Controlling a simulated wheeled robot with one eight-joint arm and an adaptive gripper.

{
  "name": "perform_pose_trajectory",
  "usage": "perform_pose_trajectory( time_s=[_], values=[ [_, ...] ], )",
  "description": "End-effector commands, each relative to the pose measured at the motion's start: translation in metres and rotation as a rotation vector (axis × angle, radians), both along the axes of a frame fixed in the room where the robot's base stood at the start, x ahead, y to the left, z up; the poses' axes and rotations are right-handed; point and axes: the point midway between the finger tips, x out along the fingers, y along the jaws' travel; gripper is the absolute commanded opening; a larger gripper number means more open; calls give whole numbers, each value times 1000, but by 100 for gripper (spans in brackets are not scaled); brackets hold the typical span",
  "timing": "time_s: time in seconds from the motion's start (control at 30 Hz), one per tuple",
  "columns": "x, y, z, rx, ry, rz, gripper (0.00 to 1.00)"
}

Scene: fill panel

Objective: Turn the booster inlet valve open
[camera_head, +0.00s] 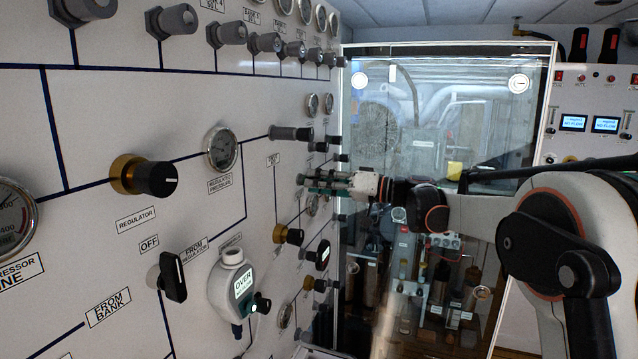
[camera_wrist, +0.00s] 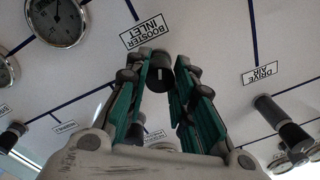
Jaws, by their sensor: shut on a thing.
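The booster inlet valve is a black round knob (camera_wrist: 160,76) on the white panel, just below the BOOSTER INLET label (camera_wrist: 145,32) in the wrist view. A short pale mark shows on its face. My gripper (camera_wrist: 161,74) has its green-padded fingers on both sides of the knob, shut on it. In the head view my gripper (camera_head: 305,183) reaches the panel from the right, at the far part of the panel. The knob is hard to make out there, hidden by the fingers.
A DRIVE AIR label (camera_wrist: 261,73) and a grey-black knob (camera_wrist: 283,122) are to the right in the wrist view. A gauge (camera_wrist: 57,20) is at upper left. In the head view, a glass-fronted cabinet (camera_head: 440,50) stands behind my arm. Several knobs project from the panel near my gripper.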

Motion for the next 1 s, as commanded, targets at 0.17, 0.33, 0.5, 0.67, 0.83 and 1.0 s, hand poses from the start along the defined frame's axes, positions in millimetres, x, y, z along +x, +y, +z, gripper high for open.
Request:
perform_pose_trajectory(
  time_s=[0.17, 0.33, 0.5, 0.67, 0.83, 1.0],
  values=[
    [0, 0, -1, -21, -52, 1, 0],
    [0, 0, -1, -30, -76, 1, 0],
    [0, 0, -1, -31, -80, 1, 0],
    [0, 0, -1, -31, -79, 1, 0],
    [0, 0, -1, -30, -80, 1, 44],
    [0, 0, 0, -29, -79, 0, 44]
  ],
)
